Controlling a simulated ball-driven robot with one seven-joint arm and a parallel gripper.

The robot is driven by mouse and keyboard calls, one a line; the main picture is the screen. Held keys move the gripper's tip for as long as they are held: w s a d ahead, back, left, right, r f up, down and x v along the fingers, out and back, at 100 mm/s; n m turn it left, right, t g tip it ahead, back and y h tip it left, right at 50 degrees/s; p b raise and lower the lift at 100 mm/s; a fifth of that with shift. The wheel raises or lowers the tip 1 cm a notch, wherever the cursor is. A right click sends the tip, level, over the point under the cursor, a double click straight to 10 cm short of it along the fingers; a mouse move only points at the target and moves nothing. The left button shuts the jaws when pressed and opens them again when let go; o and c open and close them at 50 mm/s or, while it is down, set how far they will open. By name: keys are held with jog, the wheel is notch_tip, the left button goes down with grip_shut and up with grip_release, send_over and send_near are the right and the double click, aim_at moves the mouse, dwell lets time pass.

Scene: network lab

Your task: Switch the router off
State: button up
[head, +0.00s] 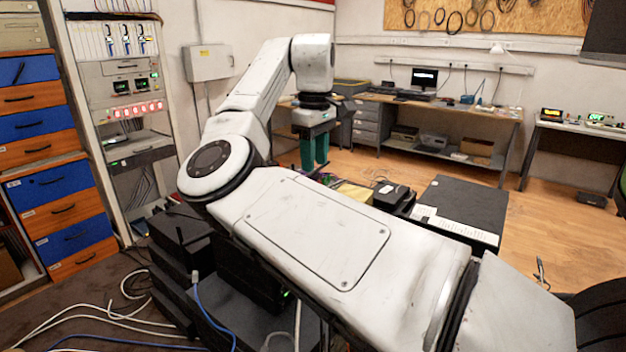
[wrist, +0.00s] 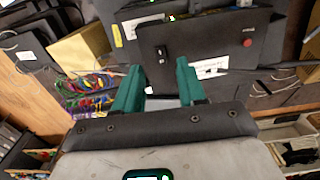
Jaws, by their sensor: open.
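In the wrist view a black box (wrist: 205,45), which looks like the router, lies ahead of my gripper. It has a small black rocker switch (wrist: 161,52) with a white mark near its left end, a red mark (wrist: 247,43) and a white label (wrist: 208,66). My gripper (wrist: 159,68) has two green fingers spread apart with nothing between them. The switch shows just beyond the gap between the fingertips; I cannot tell the distance. In the head view my gripper (head: 314,164) points down beyond the stacked equipment, and I cannot make out the switch there.
Coloured cables (wrist: 90,88) and a yellow-brown box (wrist: 82,48) lie left of the fingers in the wrist view. In the head view a small black box (head: 391,194) and a large dark case (head: 466,208) stand right of my gripper. Wooden floor is open beyond.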

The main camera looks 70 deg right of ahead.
jog(key=shift+f, duration=2.65)
jog(key=shift+c, duration=0.2)
grip_shut()
